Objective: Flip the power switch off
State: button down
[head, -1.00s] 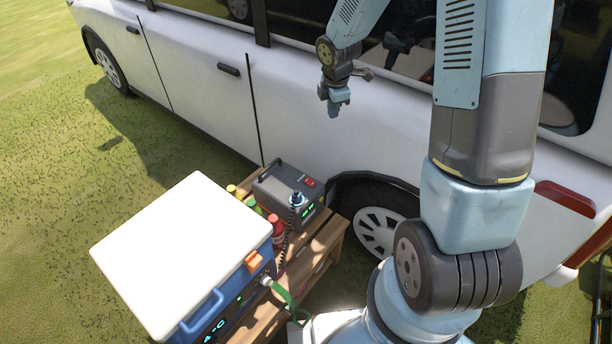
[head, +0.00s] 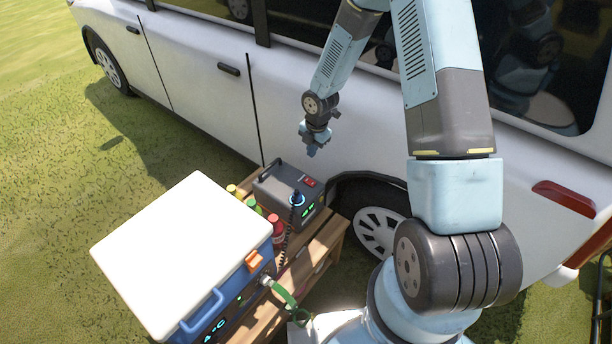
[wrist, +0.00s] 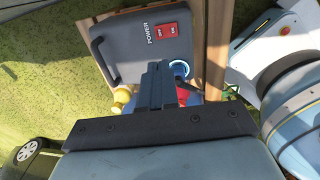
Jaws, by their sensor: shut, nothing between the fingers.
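The power switch (head: 309,182) is a small red rocker on top of a dark grey power box (head: 277,189). In the wrist view the red switch (wrist: 166,36) sits beside the printed word POWER on the box (wrist: 122,48). My gripper (head: 312,152) is shut and empty, in the air above the box and a little behind the switch in the head view. In the wrist view the shut fingers (wrist: 156,70) point toward the box, just below the switch in the picture. I cannot tell which way the rocker is tilted.
The box stands on a wooden bench (head: 322,246) beside a white van (head: 190,62). A blue cooler with a white lid (head: 182,250) stands at the left. Several bottles (head: 276,225) and a plugged cable (head: 291,215) are close to the box. Grass lies open at left.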

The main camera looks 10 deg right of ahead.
aim_at(308, 180)
jog(key=f, duration=0.9)
jog(key=w+a+f, duration=0.1)
jog(key=f, duration=0.4)
jog(key=shift+w+a, duration=0.1)
jog(key=shift+a, duration=0.25)
jog(key=shift+d, duration=0.4)
jog(key=shift+s+d+r, duration=0.15)
jog(key=shift+s+d, duration=0.25)
jog(key=shift+s, duration=0.15)
